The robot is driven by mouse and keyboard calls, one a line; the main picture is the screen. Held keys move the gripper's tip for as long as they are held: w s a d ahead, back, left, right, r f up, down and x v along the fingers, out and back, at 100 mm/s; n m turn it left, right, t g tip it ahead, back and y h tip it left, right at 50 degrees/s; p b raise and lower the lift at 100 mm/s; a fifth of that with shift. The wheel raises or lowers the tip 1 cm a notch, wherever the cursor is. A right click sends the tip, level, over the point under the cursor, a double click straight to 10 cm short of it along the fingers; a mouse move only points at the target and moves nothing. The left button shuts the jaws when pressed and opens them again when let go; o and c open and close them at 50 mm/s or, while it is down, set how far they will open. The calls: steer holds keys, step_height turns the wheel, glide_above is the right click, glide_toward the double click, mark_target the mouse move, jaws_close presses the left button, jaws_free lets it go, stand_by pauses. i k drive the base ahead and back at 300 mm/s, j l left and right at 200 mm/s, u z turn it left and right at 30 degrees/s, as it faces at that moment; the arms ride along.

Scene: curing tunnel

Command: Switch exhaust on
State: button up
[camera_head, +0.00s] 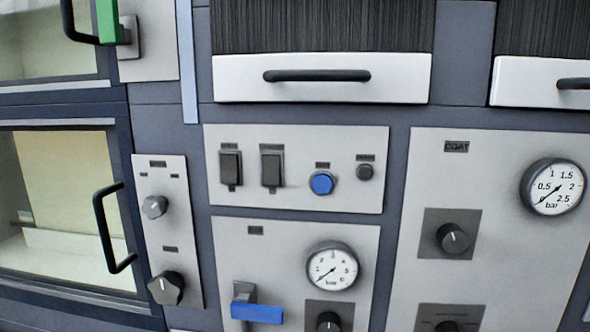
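A light grey panel in the middle (300,198) carries two black rocker switches side by side, a left one (230,168) and a right one (271,170). To their right are a round blue button (321,183) and a small dark round knob or lamp (365,172). Each has a small dark label that is too blurred to read, so I cannot tell which one is the exhaust switch or how the rockers are set. My gripper is not in view.
A drawer with a black bar handle (317,76) sits above the panel. Below are a pressure gauge (332,269) and a blue lever (257,313). At left, a glazed door has a protruding black handle (113,228); knobs (154,206) stand beside it. A COAT panel (480,190) is right.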

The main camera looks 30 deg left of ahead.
mark_target(271, 163)
steer(key=j+u, duration=0.1)
steer(key=u, duration=1.6)
steer(key=i+j, duration=0.1)
steer(key=j, duration=0.2)
steer(key=i+j, duration=0.1)
steer(key=j, duration=0.2)
